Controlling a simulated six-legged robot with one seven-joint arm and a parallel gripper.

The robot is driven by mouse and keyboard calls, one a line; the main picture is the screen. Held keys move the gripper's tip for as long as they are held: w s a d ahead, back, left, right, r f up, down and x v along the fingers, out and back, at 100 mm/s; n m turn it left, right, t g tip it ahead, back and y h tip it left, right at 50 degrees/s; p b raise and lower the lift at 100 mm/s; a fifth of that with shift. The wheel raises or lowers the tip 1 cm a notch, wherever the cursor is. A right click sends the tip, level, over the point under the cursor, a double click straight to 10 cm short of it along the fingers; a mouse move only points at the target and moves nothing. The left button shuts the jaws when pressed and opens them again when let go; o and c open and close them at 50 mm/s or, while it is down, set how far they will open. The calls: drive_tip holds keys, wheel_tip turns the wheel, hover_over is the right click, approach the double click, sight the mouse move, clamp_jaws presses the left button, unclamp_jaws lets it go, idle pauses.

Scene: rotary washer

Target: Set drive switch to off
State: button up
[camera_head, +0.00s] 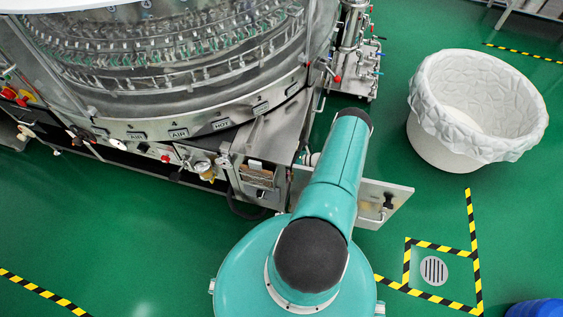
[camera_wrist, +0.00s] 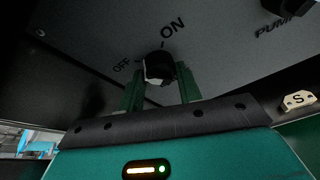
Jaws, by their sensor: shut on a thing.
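In the wrist view, the drive switch (camera_wrist: 157,66) is a small dark knob with a pale part, on a dark grey panel (camera_wrist: 90,28). The labels OFF, on its upper left, and ON, above it, are printed beside it. My gripper (camera_wrist: 160,76) has its two green fingers on either side of the knob and is shut on it. I cannot tell clearly which mark the knob points to. In the head view, my teal arm hides the gripper and the switch.
A PUMP label (camera_wrist: 279,27) and another dark knob are at the panel's upper right. In the head view, the washer (camera_head: 190,60) fills the upper left. An open metal door (camera_head: 398,196) sticks out beside my arm. A white lined bin (camera_head: 440,149) stands on the right.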

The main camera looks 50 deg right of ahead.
drive_tip(key=shift+n, duration=0.3)
drive_tip(key=o, duration=1)
drive_tip(key=shift+s, duration=0.1)
drive_tip(key=v, duration=1.3)
drive_tip(key=shift+s+r, duration=0.2)
drive_tip(key=shift+s, duration=0.1)
